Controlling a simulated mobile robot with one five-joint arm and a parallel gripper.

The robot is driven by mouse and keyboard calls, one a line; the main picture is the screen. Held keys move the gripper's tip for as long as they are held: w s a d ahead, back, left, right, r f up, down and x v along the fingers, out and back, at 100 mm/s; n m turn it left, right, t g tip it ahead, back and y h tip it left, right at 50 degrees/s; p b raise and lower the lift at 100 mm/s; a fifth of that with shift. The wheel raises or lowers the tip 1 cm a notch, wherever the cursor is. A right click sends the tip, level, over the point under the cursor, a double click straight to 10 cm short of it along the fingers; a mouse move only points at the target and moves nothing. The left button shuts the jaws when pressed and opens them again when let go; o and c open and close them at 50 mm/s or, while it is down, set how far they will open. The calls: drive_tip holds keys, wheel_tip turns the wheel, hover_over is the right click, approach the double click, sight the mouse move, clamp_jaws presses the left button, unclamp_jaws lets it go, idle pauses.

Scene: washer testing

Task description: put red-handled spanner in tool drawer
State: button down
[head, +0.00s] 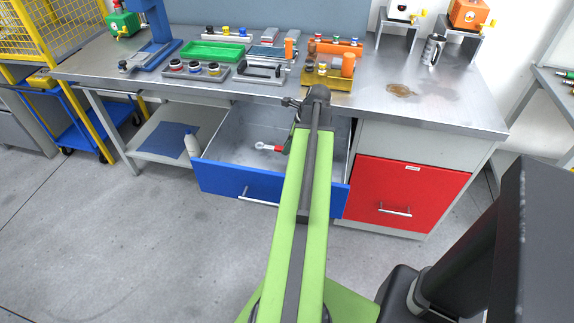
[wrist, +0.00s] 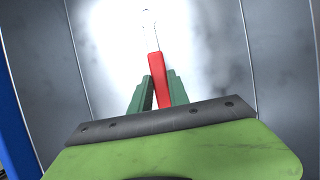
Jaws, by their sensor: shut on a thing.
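The red-handled spanner shows in the head view (head: 264,146) inside the outline of the open blue-fronted drawer (head: 228,180), its silver end pointing left. In the wrist view the spanner's red handle (wrist: 158,70) stands between the green fingers of my gripper (wrist: 158,92). My gripper is shut on the handle. The silver end points away from me and is pale against the bright drawer floor. The drawer's grey walls rise on both sides in the wrist view. My arm hides most of the gripper in the head view. I cannot tell whether the spanner touches the floor.
The steel workbench (head: 440,105) stands above the drawer, with a green tray (head: 213,52), a yellow block rack (head: 328,80) and other fixtures on top. A closed red drawer (head: 408,190) is at right. A white bottle (head: 192,143) stands left of the open drawer.

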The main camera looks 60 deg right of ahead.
wheel_tip(320, 180, down, 5)
drive_tip(key=b, duration=0.4)
drive_tip(key=shift+f, duration=0.1)
drive_tip(key=shift+r, duration=0.2)
drive_tip(key=shift+f, duration=0.1)
drive_tip(key=c, duration=1.7)
unclamp_jaws()
drive_tip(key=shift+f, duration=0.1)
drive_tip(key=o, duration=0.4)
drive_tip(key=shift+o, duration=0.2)
